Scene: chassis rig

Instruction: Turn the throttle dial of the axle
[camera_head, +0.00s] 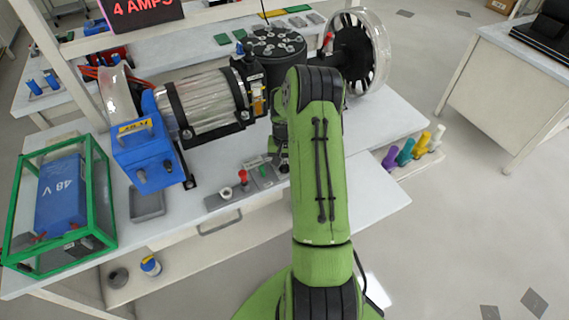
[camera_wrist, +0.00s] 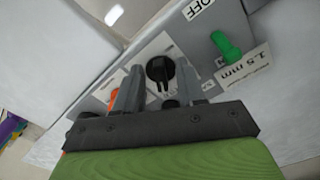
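A black round dial (camera_wrist: 160,72) with a raised ridge sits on a pale panel plate in the wrist view. I cannot read a label that names it as the throttle dial. My gripper (camera_wrist: 158,82) has its two grey fingers apart, one on each side of the dial. A gap shows between the dial and each finger, and I cannot tell whether the tips reach its depth. In the head view, the control panel (camera_head: 236,198) lies along the bench's front edge below the axle (camera_head: 205,98). There my green arm hides the dial and most of my gripper.
A green knob (camera_wrist: 228,45) stands right of the dial, near "OFF" and "1.5 mm" labels. An orange part (camera_wrist: 114,97) shows beside the left finger. In the head view, a red knob (camera_head: 243,177) stands on the panel. A green-framed case (camera_head: 105,195) stands at the left.

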